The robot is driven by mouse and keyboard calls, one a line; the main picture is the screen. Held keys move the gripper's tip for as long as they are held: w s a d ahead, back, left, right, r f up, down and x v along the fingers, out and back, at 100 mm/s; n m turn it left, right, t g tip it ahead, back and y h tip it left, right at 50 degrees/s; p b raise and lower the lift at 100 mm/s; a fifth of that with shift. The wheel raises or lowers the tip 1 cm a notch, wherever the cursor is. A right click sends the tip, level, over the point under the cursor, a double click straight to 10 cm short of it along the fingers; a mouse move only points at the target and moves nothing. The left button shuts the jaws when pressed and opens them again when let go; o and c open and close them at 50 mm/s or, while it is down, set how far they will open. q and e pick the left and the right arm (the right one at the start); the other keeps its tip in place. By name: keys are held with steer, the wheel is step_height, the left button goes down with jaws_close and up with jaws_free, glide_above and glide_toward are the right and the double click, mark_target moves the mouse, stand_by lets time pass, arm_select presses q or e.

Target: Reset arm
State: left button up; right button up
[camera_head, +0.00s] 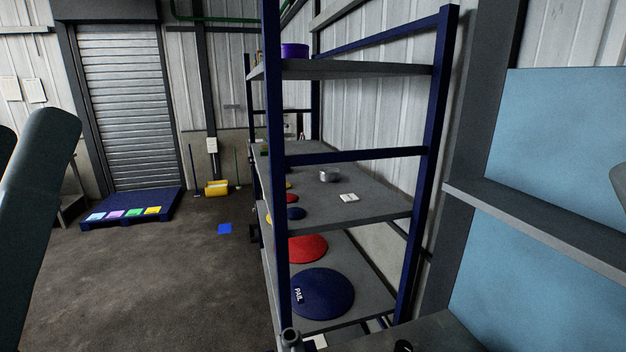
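In the head view a dark teal arm link of mine rises at the left edge. No fingers show on it, and I cannot see my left gripper. A small piece of something pale shows at the right edge, too little to tell what it is. My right gripper is not in view. The task names no other object.
A blue pallet (125,219) lies before the shutter (130,105). The floor (160,280) at left is mostly clear.

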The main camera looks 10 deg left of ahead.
arm_select(q)
step_height(320, 180, up, 29)
steer(key=w+m+g+y+p, duration=0.1)
steer(key=w+p, duration=0.1)
steer(key=p, duration=2.9)
steer(key=shift+w+a+m+y, duration=0.15)
steer(key=shift+a+m+y, duration=0.15)
steer(key=shift+m, duration=0.1)
steer(key=shift+r, duration=0.1)
